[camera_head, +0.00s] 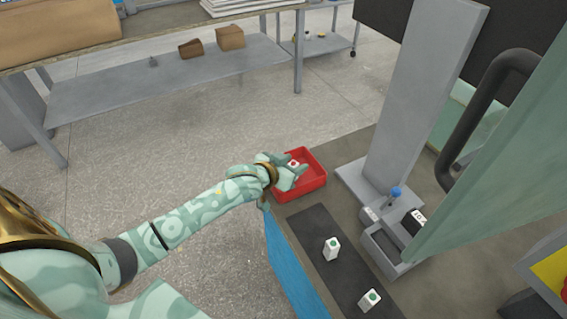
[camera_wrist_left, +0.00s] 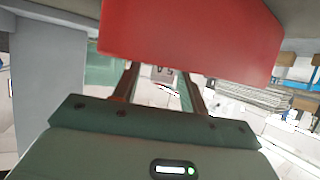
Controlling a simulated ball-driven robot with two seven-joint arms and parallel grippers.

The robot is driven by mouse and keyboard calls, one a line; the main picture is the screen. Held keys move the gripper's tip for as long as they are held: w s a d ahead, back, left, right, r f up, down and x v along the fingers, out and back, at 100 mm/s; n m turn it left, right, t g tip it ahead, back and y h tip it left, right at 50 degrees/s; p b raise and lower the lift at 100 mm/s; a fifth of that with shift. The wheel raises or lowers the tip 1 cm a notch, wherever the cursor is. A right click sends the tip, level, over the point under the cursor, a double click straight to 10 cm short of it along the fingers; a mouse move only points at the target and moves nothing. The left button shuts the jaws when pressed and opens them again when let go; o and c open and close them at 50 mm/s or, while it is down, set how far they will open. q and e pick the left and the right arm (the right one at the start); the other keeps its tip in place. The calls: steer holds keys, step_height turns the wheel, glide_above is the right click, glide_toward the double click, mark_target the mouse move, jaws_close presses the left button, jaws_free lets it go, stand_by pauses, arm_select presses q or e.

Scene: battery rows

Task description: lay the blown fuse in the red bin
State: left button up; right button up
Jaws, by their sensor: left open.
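My left gripper (camera_head: 290,172) is open over the bin. Whether the fuse rests on the bin floor or touches a finger, I cannot tell. In the wrist view the fingers (camera_wrist_left: 160,88) are apart, with a small grey shape between them. My right gripper is not in view.
Two white fuses with green marks (camera_head: 332,248) (camera_head: 370,299) are on the dark mat (camera_head: 312,226). A grey fixture with a blue-knobbed lever (camera_head: 396,192) and a tall grey post (camera_head: 420,100) stand right of the bin. A greenish panel (camera_head: 500,160) blocks the far right.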

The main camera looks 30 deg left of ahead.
arm_select(q)
steer(key=p+v, duration=0.4)
steer(key=v, duration=0.7)
steer(key=shift+s+p, duration=0.3)
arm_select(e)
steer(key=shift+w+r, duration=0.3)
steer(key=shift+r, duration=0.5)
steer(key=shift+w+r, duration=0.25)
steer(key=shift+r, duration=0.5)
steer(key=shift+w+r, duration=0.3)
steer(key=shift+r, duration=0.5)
